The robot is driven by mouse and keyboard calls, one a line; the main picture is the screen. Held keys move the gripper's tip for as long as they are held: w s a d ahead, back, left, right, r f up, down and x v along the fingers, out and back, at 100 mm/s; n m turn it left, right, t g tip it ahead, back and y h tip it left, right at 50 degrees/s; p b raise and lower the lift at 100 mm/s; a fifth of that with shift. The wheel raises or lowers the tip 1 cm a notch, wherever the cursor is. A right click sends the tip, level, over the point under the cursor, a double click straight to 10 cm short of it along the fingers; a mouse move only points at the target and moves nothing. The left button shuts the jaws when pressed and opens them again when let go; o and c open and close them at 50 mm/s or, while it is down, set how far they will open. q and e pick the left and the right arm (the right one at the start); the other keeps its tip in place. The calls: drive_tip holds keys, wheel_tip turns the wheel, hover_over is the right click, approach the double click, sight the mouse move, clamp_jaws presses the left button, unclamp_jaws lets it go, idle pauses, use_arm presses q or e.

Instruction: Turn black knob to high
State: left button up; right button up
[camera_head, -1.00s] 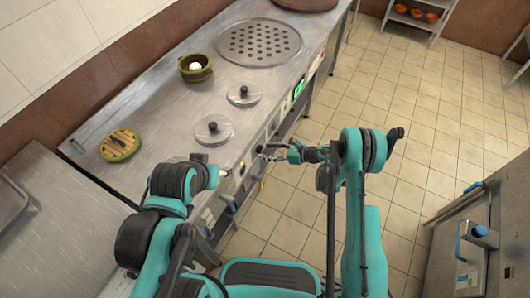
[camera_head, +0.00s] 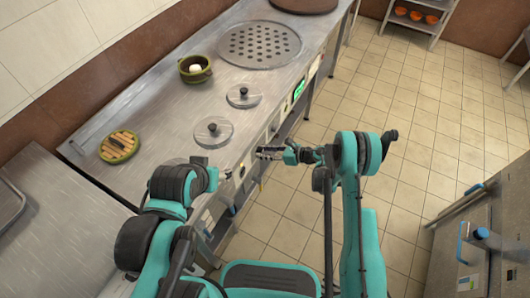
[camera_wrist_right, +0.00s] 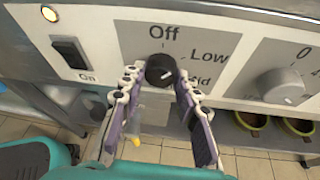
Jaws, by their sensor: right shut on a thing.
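The black knob (camera_wrist_right: 161,70) is on the steel front panel in the right wrist view, under the printed word "Off". "Low" and a partly covered "Mid" are printed to its right. Its white mark points right and slightly down, roughly toward "Mid". My right gripper (camera_wrist_right: 158,78) has one finger on each side of the knob and is shut on it. In the head view, my right gripper (camera_head: 259,153) is at the counter's front panel and the knob is hidden. My left gripper (camera_head: 227,174) is near the counter's front edge, too small to tell its state.

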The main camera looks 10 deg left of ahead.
drive_tip(key=m+g+y, duration=0.1)
drive_tip(key=m, duration=0.1)
drive_tip(key=m+g, duration=0.1)
drive_tip(key=m, duration=0.1)
drive_tip(key=shift+w+f+g+y, duration=0.1)
drive_tip(key=shift+g+y, duration=0.2)
drive_tip(key=shift+y, duration=0.1)
drive_tip(key=shift+m, duration=0.4)
idle(0.3)
drive_tip(key=o, duration=1.2)
drive_tip(key=shift+c, duration=0.2)
drive_tip(key=shift+d, duration=0.1)
drive_tip(key=v, duration=1.1)
drive_tip(key=shift+d, duration=0.4)
